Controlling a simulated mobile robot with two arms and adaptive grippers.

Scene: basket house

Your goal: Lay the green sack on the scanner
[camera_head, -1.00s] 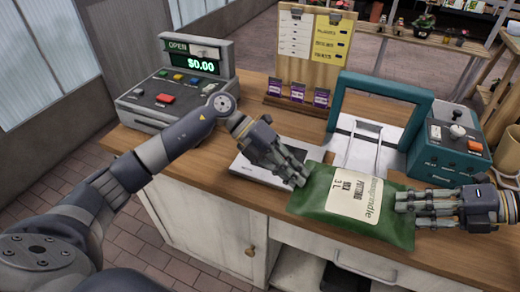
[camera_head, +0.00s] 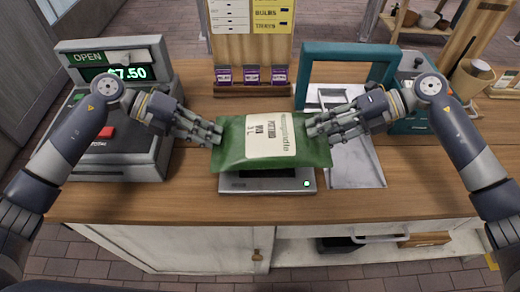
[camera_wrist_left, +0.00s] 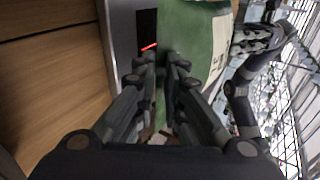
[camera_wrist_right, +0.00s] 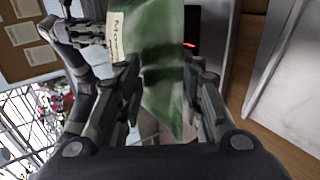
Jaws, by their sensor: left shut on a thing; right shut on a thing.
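The green sack (camera_head: 232,150) with a cream label lies flat over the scanner (camera_head: 262,186), a grey slab on the wooden counter. The scanner's front edge with a small green light shows below the sack. In both wrist views a red glow shows on the dark scanner window beside the sack. My left gripper (camera_head: 215,134) is shut on the sack's left end, which also shows in the left wrist view (camera_wrist_left: 185,45). My right gripper (camera_head: 315,130) is shut on its right end, which also shows in the right wrist view (camera_wrist_right: 160,60). Whether the sack's underside touches the scanner is hidden.
The cash register (camera_head: 112,165) stands at the left, its display ending in 7.50. A teal frame (camera_head: 348,50) and a metal plate (camera_head: 358,172) are at the right. Small purple packets (camera_head: 251,75) stand on a wooden rack behind. The counter's front strip is clear.

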